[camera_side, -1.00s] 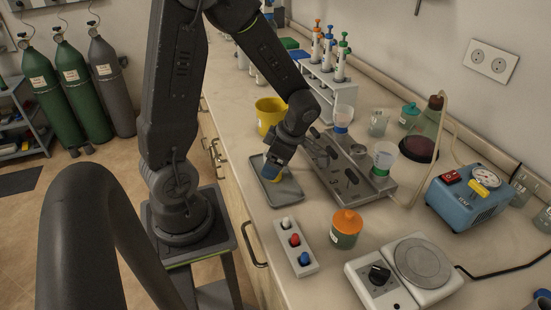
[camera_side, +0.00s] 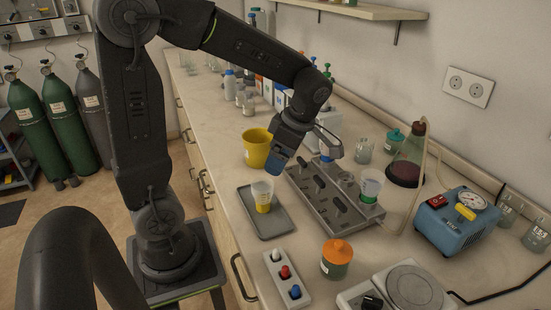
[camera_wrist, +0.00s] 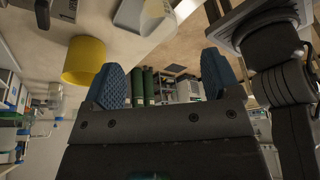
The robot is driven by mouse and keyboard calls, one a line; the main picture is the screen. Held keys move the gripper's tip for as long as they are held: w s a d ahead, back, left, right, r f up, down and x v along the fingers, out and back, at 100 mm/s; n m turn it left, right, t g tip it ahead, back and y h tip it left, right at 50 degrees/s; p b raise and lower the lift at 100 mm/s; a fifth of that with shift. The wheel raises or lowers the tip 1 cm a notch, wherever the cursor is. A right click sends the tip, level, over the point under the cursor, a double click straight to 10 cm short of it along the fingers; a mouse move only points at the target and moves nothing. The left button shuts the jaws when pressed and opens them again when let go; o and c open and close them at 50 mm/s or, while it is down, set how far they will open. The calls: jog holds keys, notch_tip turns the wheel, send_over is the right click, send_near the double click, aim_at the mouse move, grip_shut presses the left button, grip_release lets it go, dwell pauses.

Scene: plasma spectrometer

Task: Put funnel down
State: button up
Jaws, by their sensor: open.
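A clear funnel with a yellow lower part (camera_side: 262,195) stands upright on the grey tray (camera_side: 275,227). In the wrist view the funnel (camera_wrist: 156,9) shows at the top edge, cut off, with part of the tray (camera_wrist: 133,14). My gripper (camera_side: 281,165) is above and a little right of the funnel, apart from it. In the wrist view its two blue-padded fingers (camera_wrist: 163,82) are spread wide with nothing between them. A funnel with a green ring (camera_side: 371,184) sits on the metal manifold (camera_side: 340,205). Another funnel, with a blue ring (camera_side: 327,152), is partly hidden behind my gripper.
A yellow beaker (camera_side: 257,150) stands behind the tray and shows in the wrist view (camera_wrist: 84,60). An orange-lidded jar (camera_side: 336,262), a switch box (camera_side: 287,280), a hotplate (camera_side: 413,287) and a blue pump (camera_side: 456,220) lie to the front and right.

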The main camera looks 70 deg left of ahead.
jog(key=s+d+r+m+t+h, duration=0.1)
jog(key=s+d+r+m+t, duration=0.2)
jog(key=m, duration=1)
jog(key=s+d+r+m+t+h, duration=0.1)
jog(key=s+d+r+m+t, duration=0.2)
jog(key=d+m, duration=0.4)
jog(key=s+m+t, duration=0.1)
jog(key=m+t, duration=0.1)
jog(key=m, duration=0.5)
jog(key=shift+t+h, duration=0.3)
jog(key=shift+t, duration=0.1)
